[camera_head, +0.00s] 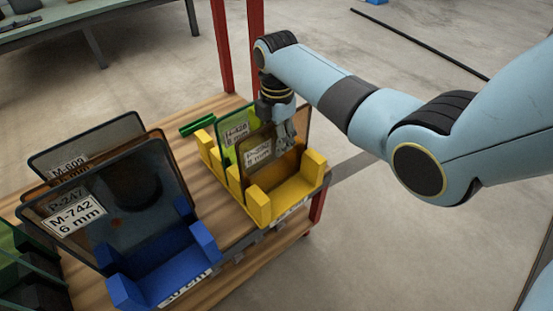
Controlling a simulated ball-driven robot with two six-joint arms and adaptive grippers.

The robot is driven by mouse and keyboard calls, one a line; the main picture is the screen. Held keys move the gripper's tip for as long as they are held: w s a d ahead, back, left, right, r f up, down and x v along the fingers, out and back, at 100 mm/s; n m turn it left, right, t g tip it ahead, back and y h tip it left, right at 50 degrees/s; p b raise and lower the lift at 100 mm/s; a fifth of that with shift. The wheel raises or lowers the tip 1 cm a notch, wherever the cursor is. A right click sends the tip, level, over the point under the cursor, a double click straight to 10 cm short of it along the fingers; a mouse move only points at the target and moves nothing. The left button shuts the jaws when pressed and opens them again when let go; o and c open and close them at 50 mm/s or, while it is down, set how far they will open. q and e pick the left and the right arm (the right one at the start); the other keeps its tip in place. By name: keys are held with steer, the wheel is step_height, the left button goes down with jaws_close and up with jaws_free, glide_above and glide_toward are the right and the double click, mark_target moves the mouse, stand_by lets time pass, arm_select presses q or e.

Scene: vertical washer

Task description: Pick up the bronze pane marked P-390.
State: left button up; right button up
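A small brown, bronze-looking pane (263,171) stands in the yellow rack (259,207). Its white label is too small to read surely, so I cannot confirm P-390. A green pane (226,140) with its own label stands just behind it. Another brownish pane edge (304,122) shows behind the gripper. My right gripper (286,143) points down at the upper right of the bronze-looking pane, close to its edge. Whether its fingers touch or hold the pane is unclear. My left gripper is out of view.
A blue rack (165,272) at the front left holds large dark panes, the front one marked M-742 (120,205). Green bars (198,124) lie on the wooden tabletop (205,183). Red posts (222,45) rise behind the racks. Open floor lies to the right.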

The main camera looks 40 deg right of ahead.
steer(key=shift+f, duration=0.65)
jaws_close()
steer(key=shift+w+r, duration=0.1)
steer(key=shift+w, duration=0.05)
